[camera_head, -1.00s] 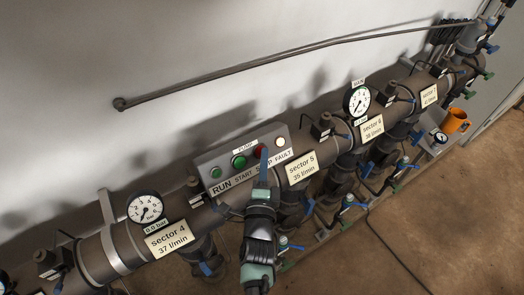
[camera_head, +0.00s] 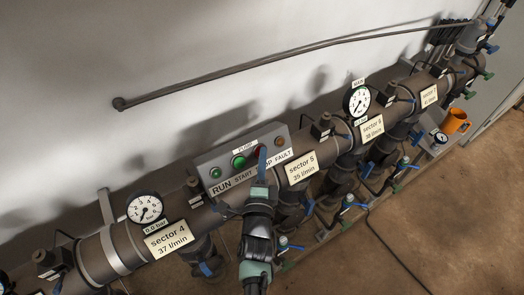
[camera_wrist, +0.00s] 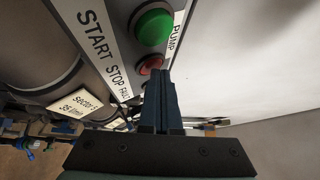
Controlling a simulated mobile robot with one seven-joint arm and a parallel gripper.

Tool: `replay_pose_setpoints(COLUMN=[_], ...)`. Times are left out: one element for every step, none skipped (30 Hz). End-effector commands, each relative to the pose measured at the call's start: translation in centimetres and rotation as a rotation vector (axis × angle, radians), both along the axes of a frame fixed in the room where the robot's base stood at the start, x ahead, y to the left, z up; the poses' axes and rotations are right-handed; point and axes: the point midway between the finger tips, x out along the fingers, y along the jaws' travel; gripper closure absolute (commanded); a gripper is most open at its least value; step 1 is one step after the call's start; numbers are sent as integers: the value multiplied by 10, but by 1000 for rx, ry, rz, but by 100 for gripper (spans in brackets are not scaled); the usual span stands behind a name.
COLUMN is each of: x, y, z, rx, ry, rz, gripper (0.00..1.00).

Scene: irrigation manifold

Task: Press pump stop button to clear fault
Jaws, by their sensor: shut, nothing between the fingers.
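The pump control box (camera_head: 203,160) is mounted on the pipe and carries RUN, START, STOP and FAULT labels. Its red stop button (camera_head: 259,151) is partly hidden behind my fingers in the head view. The red button also shows in the wrist view (camera_wrist: 150,64), right at my fingertips. My gripper (camera_head: 263,152) is shut and empty, with its blue fingers (camera_wrist: 160,95) pointing at the red button. I cannot tell whether the tips touch it. The fault lamp (camera_head: 279,142) looks dull orange-brown.
The green start button (camera_head: 238,161) and green run lamp (camera_head: 215,173) sit left of the stop button. A pressure gauge (camera_head: 145,208) and sector 4 plate (camera_head: 168,239) are at left, the sector 5 plate (camera_head: 301,168) at right. An orange mug (camera_head: 456,121) stands far right.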

Motion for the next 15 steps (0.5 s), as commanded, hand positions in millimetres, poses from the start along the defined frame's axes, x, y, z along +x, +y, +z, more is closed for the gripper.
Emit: replay_pose_setpoints(x=[-1, -2, -3, -4, -6, -7, -9, -10, -11, -12, -13, -13, -14, -14, -14], y=[1, 0, -1, -2, -3, -4, -5, -6, -7, -7, -8, -8, -9, -9, -9], z=[0, 0, 2, 2, 2, 4, 5, 6, 7, 7, 8, 8, 9, 9, 9], rx=[0, 0, 0, 1, 1, 1, 1, 1, 0, 0, 0, 0, 0, 1, 1], ry=[1, 0, -1, -1, 0, 0, 0, -1, -1, 0, 1, 1, 0, 0, 1], rz=[2, 2, 2, 2, 2, 3, 2, 2, 2, 2, 2, 2, 1, 1, 1], gripper=[100, 100, 100, 100, 100, 100, 100, 100, 100, 100, 100, 100, 100, 100, 100])
